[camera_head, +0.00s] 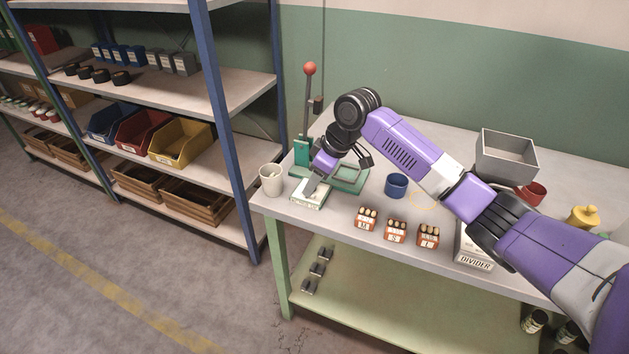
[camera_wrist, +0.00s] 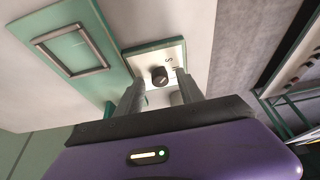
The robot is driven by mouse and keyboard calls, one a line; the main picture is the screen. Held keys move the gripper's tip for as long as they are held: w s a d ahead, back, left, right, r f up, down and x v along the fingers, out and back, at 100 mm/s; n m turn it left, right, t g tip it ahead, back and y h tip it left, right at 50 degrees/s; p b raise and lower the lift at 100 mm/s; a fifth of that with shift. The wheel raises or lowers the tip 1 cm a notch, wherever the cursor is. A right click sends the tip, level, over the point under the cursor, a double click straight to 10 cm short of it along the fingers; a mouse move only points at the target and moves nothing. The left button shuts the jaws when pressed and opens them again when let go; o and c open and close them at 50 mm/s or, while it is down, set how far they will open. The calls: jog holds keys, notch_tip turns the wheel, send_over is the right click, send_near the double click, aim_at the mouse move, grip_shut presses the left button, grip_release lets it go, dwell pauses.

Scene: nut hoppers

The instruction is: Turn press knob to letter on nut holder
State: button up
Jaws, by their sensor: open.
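The press knob (camera_wrist: 159,76) is dark and round, on a white plate with a green edge (camera_wrist: 143,59). The letter S shows beside the knob in the wrist view; another mark is partly hidden by a finger. My gripper (camera_wrist: 160,84) is open, its fingers either side of the knob; I cannot tell whether they touch it. In the head view my gripper (camera_head: 313,184) points down over the plate (camera_head: 308,200) and hides the knob. The green press (camera_head: 303,150) has a red-balled lever. Three small orange nut holders (camera_head: 366,221) (camera_head: 396,232) (camera_head: 428,236) with letter labels stand on the bench.
A white cup (camera_head: 271,180) stands left of the plate, near the bench edge. A blue cup (camera_head: 396,186) stands right of the press. Shelving (camera_head: 214,80) stands left.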

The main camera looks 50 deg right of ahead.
grip_shut()
